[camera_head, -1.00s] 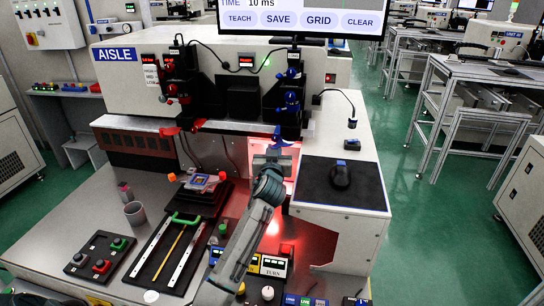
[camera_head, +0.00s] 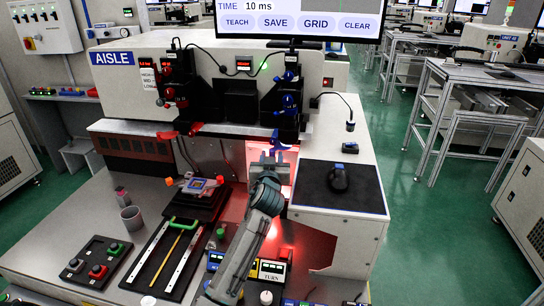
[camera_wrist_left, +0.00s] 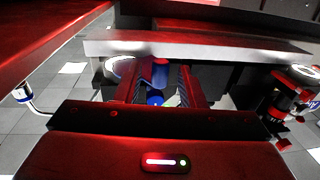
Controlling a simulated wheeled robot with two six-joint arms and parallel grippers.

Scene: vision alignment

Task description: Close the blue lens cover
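The blue lens cover (camera_head: 280,141) hangs at the lower end of the right-hand camera column, with blue knobs above it. My left gripper (camera_head: 270,155) is just below it, fingers pointing up and away. In the left wrist view the two fingers (camera_wrist_left: 160,88) stand apart, and blue parts (camera_wrist_left: 160,72) show in the space between and beyond them. I see no clear contact, and the exact gap to the cover is hard to judge. My right gripper is not in view.
A red lens cover (camera_head: 185,131) is on the left-hand column. A black pad with a mouse (camera_head: 338,177) lies on the white housing to the right. A cup (camera_head: 132,218), a button box (camera_head: 97,262) and a slide rail (camera_head: 172,255) occupy the bench at left.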

